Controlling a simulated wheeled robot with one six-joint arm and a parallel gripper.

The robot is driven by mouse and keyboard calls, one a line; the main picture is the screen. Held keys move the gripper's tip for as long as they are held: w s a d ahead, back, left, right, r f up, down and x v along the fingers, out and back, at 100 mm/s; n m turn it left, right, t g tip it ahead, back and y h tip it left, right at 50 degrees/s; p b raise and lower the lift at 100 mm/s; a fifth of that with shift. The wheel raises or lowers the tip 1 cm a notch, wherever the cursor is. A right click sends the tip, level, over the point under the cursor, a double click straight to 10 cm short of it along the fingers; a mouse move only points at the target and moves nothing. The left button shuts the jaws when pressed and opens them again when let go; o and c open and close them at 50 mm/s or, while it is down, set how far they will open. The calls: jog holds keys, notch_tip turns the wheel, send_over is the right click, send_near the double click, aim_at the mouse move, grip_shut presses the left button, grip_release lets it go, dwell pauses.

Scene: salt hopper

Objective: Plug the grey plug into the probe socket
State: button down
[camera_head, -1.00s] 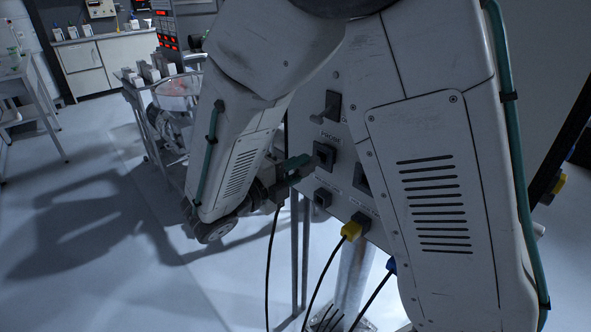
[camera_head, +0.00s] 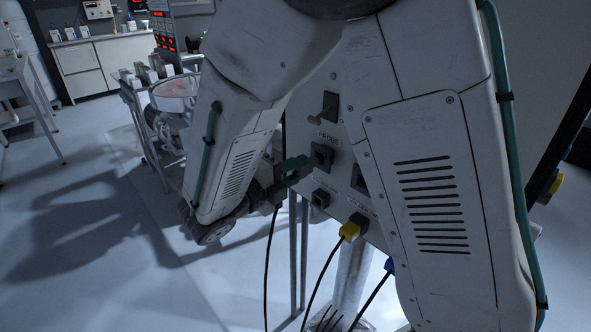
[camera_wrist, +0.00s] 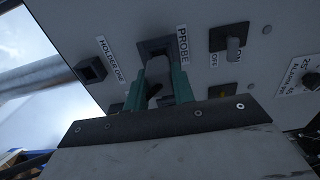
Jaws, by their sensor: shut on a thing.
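My gripper (camera_head: 294,170) is in front of the sloping panel, at the probe socket (camera_head: 322,155), a dark square under the PROBE label. In the wrist view, its two green fingers (camera_wrist: 159,88) are shut on the grey plug (camera_wrist: 158,70). The plug's front end points at the dark probe socket (camera_wrist: 155,45) and overlaps it in the picture. I cannot tell whether the tip is inside. In the head view the plug is mostly hidden by the fingers. A black cable (camera_head: 267,265) hangs below my gripper.
The light panel (camera_wrist: 207,80) has a lever switch (camera_wrist: 232,46) beside the probe socket and a HOLDER ONE socket (camera_wrist: 91,69). A yellow plug (camera_head: 350,230) and a blue plug (camera_head: 390,265) sit lower down with cables. Open floor lies left, with a cart (camera_head: 150,120) behind.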

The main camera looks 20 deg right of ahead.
jog(key=shift+x, duration=1.7)
jog(key=c, duration=0.6)
grip_release()
jog(key=shift+v, duration=3)
send_near(307, 164)
jog(key=a, duration=0.1)
jog(key=a+f, duration=0.1)
jog(key=shift+w+a+f, duration=0.15)
jog(key=shift+w+a, duration=0.2)
jog(key=shift+a, duration=0.05)
